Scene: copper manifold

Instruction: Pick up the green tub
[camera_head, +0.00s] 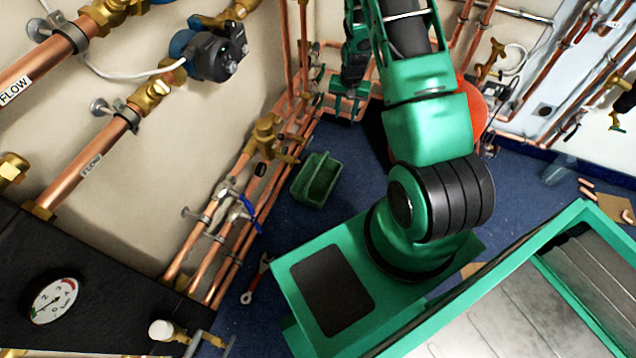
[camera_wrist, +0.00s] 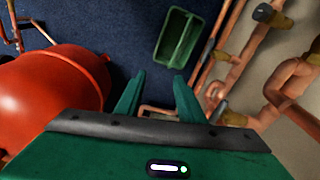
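The green tub (camera_head: 317,179) is an open, box-like container with a divider or handle across it. It stands on the blue floor beside the copper pipes. In the wrist view the tub (camera_wrist: 178,38) lies beyond the fingertips, at the top and a little right of centre. My gripper (camera_wrist: 160,83) has its two green fingers spread apart with nothing between them. In the head view my gripper (camera_head: 347,108) is up and behind the tub, near the pipes, and apart from it.
Copper pipes with brass valves (camera_head: 268,137) run along the left wall close to the tub. A red tank (camera_wrist: 52,98) stands left in the wrist view. A red-handled tool (camera_head: 258,278) lies on the floor. Blue floor (camera_head: 262,225) is clear around the tub's front.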

